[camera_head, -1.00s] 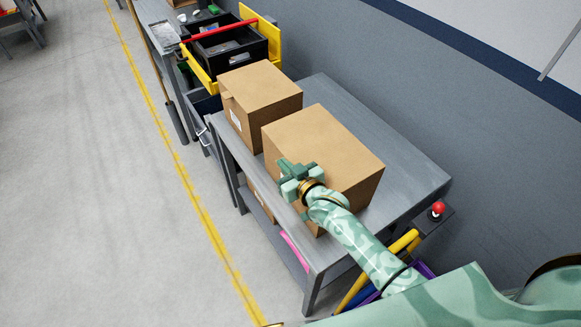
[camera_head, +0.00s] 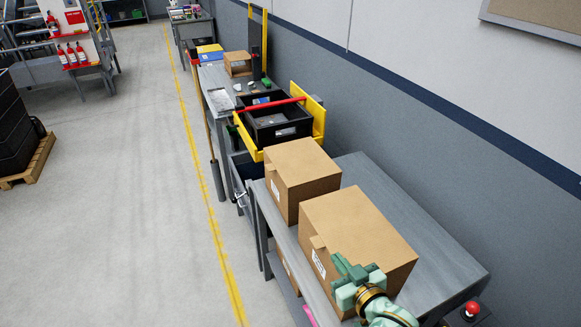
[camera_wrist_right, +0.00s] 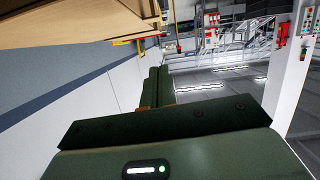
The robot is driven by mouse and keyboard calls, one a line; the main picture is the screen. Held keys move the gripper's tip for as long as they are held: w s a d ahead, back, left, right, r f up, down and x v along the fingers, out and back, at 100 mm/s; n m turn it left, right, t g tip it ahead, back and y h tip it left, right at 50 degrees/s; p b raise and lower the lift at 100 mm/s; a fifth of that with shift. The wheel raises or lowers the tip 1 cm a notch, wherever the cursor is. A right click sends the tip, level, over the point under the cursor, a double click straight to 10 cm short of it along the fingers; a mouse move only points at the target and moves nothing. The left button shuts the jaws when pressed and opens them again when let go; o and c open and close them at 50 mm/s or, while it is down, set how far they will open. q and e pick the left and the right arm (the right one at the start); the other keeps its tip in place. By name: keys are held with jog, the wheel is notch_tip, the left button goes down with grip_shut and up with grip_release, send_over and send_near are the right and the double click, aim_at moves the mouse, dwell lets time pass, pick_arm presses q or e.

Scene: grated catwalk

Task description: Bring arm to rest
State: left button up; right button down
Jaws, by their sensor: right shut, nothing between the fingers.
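My right gripper (camera_head: 349,270) is at the bottom of the head view, in front of the near side of a large cardboard box (camera_head: 362,222). It is shut and holds nothing. In the right wrist view its two dark green fingers (camera_wrist_right: 158,88) lie together, pointing away from the camera. The cardboard box (camera_wrist_right: 75,22) fills the upper left of that view, close beside the gripper; I cannot tell whether they touch. My left gripper is not in view.
A second box (camera_head: 302,172) stands behind the large one on a grey metal table (camera_head: 440,250). A red button (camera_head: 472,308) is at the table's near right corner. A black bin (camera_head: 275,118) and a broom handle (camera_head: 202,120) are farther back.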

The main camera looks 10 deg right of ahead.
jog(key=s+d+r+n+g+h, duration=0.2)
jog(key=s+d+g+h, duration=0.2)
jog(key=s+d, duration=0.3)
jog(key=s+d+r+n+g+h, duration=0.2)
jog(key=s+d+g+h, duration=0.3)
jog(key=s, duration=0.5)
jog(key=s+a+f+m+g+y+b, duration=0.15)
jog(key=f+b, duration=0.45)
jog(key=f, duration=1.3)
jog(key=s+a+f+n+y+b, duration=0.1)
jog(key=s+a+f+y+b, duration=0.35)
jog(key=f, duration=1.55)
jog(key=s+d+f+m+g+b, duration=0.1)
jog(key=s+f+b, duration=0.5)
jog(key=s+f, duration=0.3)
jog(key=s+d+f+m+g+b, duration=0.1)
jog(key=s+f+m+g+b, duration=0.1)
jog(key=s+f+b, duration=0.3)
jog(key=s+f, duration=0.4)
jog(key=f, duration=0.6)
jog(key=shift+f+h+b, duration=0.3)
jog(key=shift+b, duration=0.1)
